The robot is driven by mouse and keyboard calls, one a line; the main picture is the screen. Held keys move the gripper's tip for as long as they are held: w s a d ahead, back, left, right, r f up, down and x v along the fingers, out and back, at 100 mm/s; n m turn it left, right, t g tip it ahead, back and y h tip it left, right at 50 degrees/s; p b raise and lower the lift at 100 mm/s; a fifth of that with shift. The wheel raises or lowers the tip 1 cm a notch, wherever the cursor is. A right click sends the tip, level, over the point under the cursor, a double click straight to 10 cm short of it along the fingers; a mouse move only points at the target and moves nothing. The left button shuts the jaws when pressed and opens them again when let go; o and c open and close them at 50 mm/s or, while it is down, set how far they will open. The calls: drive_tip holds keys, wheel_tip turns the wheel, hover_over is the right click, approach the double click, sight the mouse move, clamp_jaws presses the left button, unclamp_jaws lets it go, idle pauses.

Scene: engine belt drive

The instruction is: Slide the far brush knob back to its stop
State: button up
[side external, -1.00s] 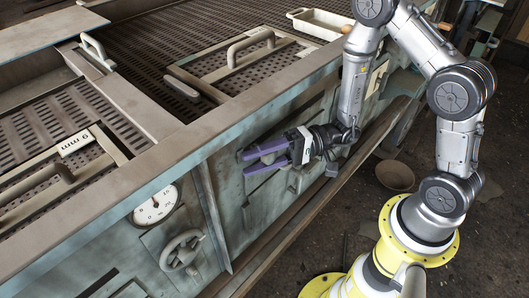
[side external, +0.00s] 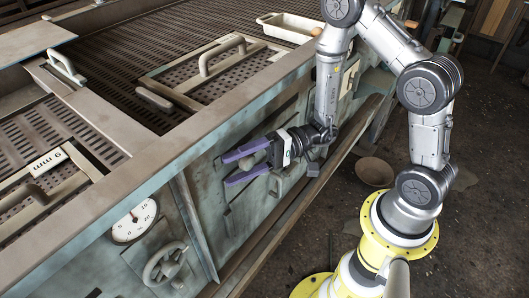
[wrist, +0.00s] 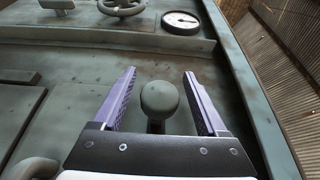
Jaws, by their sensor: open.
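A round grey knob (wrist: 160,98), apparently the far brush knob, stands out from the grey-green side panel in the wrist view. My gripper (wrist: 158,85) is open, with one purple finger on each side of the knob and a visible gap on both sides. In the side view, my gripper (side external: 229,169) points at the machine's side panel, its fingers spread. I cannot make out the knob there; the fingers and wrist seem to cover it. How far it sits from its stop does not show.
A pressure gauge (side external: 135,221) and handwheel (side external: 165,264) sit on the panel to the left. A handle (side external: 279,184) is just below my gripper. The deck's edge runs above. A pale tray (side external: 291,27) rests on the deck.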

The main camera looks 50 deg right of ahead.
drive_tip(key=v, duration=1.2)
drive_tip(key=shift+s+d, duration=0.2)
drive_tip(key=shift+d, duration=0.1)
drive_tip(key=shift+a, duration=0.1)
drive_tip(key=s+a+r+n+g+h, duration=0.6)
drive_tip(key=s+a+r+n+g, duration=0.25)
drive_tip(key=s+n, duration=0.2)
drive_tip(key=d+r+m+t+h, duration=0.2)
drive_tip(key=d+m+t+h, duration=0.4)
drive_tip(key=d+h, duration=0.4)
drive_tip(key=d+t, duration=0.1)
drive_tip(key=d, duration=0.2)
drive_tip(key=shift+s+r+h, duration=0.3)
drive_tip(key=shift+s, duration=0.05)
drive_tip(key=shift+d, duration=0.1)
idle(0.9)
